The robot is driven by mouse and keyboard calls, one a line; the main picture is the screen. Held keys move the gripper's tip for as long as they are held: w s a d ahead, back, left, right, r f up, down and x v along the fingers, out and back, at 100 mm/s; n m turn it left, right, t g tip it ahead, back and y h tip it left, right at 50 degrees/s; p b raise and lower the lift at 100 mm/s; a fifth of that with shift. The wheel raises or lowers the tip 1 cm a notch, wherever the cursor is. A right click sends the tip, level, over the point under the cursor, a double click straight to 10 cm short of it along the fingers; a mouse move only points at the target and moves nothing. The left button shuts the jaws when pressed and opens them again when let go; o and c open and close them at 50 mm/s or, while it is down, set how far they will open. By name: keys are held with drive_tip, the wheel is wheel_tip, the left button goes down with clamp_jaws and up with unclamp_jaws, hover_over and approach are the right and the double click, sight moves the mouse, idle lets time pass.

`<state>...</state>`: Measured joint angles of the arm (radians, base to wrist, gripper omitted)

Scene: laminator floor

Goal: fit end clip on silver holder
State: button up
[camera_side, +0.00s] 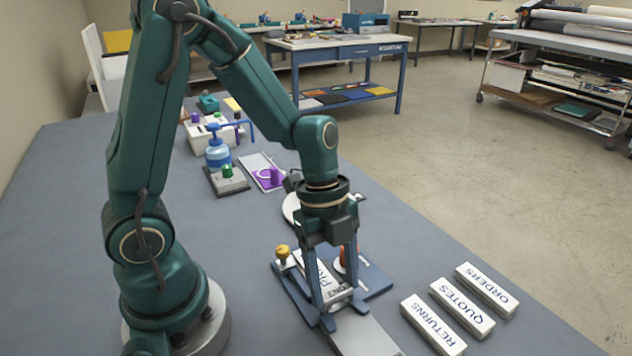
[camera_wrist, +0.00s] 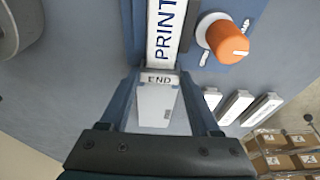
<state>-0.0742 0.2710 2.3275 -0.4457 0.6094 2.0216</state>
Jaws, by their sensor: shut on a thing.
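The end clip (camera_wrist: 160,78) is a small pale piece marked END. My gripper (camera_wrist: 159,76) is shut on it, with one blue finger on each side. The silver holder (camera_wrist: 165,32) carries a white strip reading PRINT and lies in a blue fixture (camera_side: 375,279). In the wrist view the clip is at the holder's near end, in line with it; I cannot tell whether it is seated or just touching. In the side view the fingers (camera_side: 341,318) reach down around this end (camera_side: 338,291) and partly hide it.
A flat grey plate (camera_side: 366,336) extends from the fixture's front. An orange knob (camera_wrist: 226,40) stands right of the holder, a yellow knob (camera_side: 282,252) left. Labelled strips RETURNS (camera_side: 432,325), QUOTES (camera_side: 462,308) and ORDERS (camera_side: 487,290) lie to the right. Bare table separates them from the fixture.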

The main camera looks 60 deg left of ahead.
drive_tip(key=shift+f, duration=0.25)
idle(0.4)
drive_tip(key=o, duration=1.3)
drive_tip(key=shift+o, duration=0.4)
drive_tip(key=shift+r, duration=0.15)
drive_tip(key=shift+d+r+v, duration=0.1)
drive_tip(key=shift+d+v, duration=0.2)
drive_tip(key=shift+v, duration=0.85)
drive_tip(key=shift+d+r+v, duration=0.1)
drive_tip(key=shift+d+v, duration=0.15)
drive_tip(key=shift+v, duration=0.95)
drive_tip(key=shift+d+v, duration=0.3)
drive_tip(key=shift+v, duration=0.85)
